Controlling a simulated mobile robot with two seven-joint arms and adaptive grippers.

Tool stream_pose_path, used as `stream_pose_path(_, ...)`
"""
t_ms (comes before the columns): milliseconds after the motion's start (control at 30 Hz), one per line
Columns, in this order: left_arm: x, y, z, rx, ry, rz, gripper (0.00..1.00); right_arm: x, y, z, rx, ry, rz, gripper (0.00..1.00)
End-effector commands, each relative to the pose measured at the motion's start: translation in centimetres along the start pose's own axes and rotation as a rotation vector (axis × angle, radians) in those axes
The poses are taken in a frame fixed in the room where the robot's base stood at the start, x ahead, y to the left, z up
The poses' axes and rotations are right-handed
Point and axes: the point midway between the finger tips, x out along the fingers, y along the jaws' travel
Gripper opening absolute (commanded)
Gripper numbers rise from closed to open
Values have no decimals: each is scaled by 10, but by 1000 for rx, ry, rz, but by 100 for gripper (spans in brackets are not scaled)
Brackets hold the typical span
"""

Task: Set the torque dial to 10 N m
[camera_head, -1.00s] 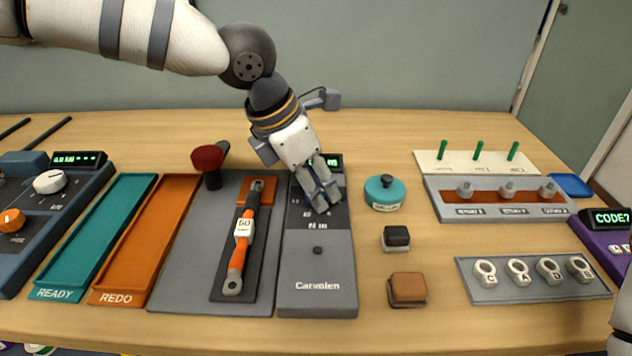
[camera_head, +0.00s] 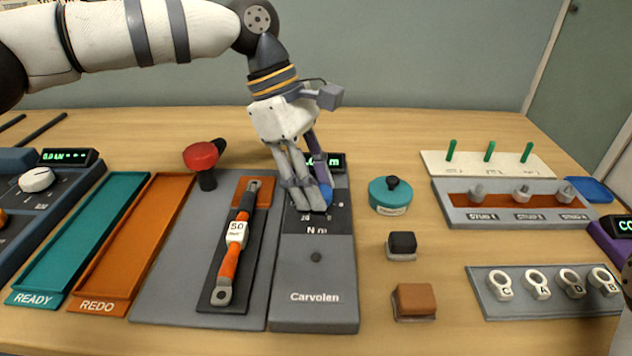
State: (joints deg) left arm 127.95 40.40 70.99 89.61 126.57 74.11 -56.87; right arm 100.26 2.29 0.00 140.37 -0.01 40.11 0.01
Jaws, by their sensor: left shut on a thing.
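The grey Carvolen tester (camera_head: 316,269) stands in the middle of the table, with a small display (camera_head: 337,162) at its back end, partly covered by my gripper. My left gripper (camera_head: 309,205) comes down from above onto the tester's upper panel and is shut on the torque dial (camera_head: 326,193). Only a blue part of the dial shows beside the fingers; its pointer and most of its scale are hidden. The display shows green characters, but I cannot read the value. My right gripper is not in view.
An orange-handled torque wrench (camera_head: 236,233) lies on a grey mat left of the tester.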

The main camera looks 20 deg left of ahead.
Motion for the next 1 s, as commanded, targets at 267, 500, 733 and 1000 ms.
stream_pose_path(267,3,2,-1,239,-1,-105,6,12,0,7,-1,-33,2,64)
stream_pose_path(500,4,3,0,444,-1,-189,6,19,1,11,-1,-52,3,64)
stream_pose_path(733,3,4,1,609,-1,-257,6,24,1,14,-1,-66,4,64)
stream_pose_path(1000,2,4,1,736,1,-308,6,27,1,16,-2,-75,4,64)
